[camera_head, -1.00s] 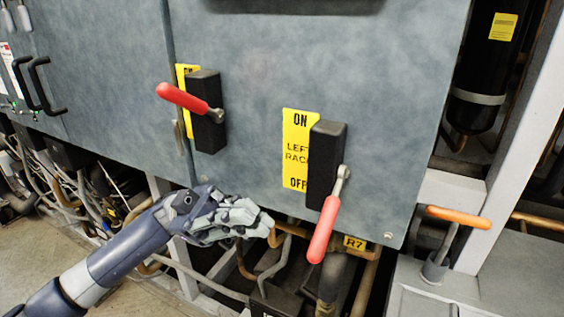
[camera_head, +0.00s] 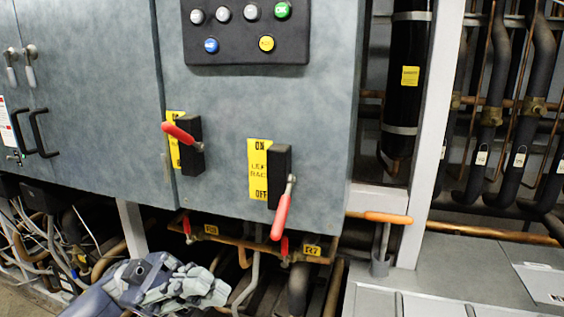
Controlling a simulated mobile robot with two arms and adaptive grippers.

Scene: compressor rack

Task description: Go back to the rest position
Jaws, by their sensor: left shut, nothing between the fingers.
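My left gripper (camera_head: 190,288) shows at the bottom left of the head view, below the grey cabinet. Its fingers are shut and hold nothing. It is apart from the switches above it. The switch with a red handle (camera_head: 281,216) stands beside a yellow ON/OFF label (camera_head: 258,170), its handle pointing down toward OFF. A second red-handled switch (camera_head: 178,132) sits further left, its handle pointing up and left. My right gripper is out of view.
The grey cabinet (camera_head: 100,90) carries a black button panel (camera_head: 247,32). Pipes and cables run below it. An orange-handled valve (camera_head: 388,218) stands at the right, near a grey box (camera_head: 430,285) and a black cylinder (camera_head: 408,100).

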